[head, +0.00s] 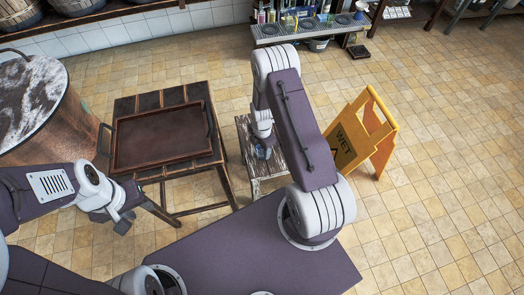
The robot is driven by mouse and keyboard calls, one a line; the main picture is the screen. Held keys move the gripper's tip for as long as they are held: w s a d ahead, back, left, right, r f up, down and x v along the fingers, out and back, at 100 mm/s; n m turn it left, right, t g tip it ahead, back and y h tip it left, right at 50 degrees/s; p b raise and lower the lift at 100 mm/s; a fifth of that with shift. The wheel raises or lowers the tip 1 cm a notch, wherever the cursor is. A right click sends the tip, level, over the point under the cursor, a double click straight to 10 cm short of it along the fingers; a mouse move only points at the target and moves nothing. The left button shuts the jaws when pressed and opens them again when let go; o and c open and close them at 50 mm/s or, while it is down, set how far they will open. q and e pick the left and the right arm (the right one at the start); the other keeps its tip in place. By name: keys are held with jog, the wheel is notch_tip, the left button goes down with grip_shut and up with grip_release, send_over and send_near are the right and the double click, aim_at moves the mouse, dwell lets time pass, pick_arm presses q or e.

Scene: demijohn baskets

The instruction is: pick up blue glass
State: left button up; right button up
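A small blue glass (262,152) is at the small weathered wooden stool (250,128), partly covered by my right arm. My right gripper (263,140) points down right above the glass. Its fingers are mostly hidden by the wrist, so I cannot tell whether they are open or touch the glass. My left gripper (112,220) hangs at the left, in front of the wooden table, with its dark fingertips apart and nothing between them.
A dark slatted table (205,90) with an empty brown tray (160,138) stands left of the stool. A copper vessel (75,125) is at far left. A yellow wet-floor sign (345,135) stands close right of my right arm. A low shelf (300,32) with bottles is behind. Tiled floor at right is clear.

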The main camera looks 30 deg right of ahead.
jog(key=c, duration=0.4)
notch_tip(320, 180, up, 10)
jog(key=p, duration=0.3)
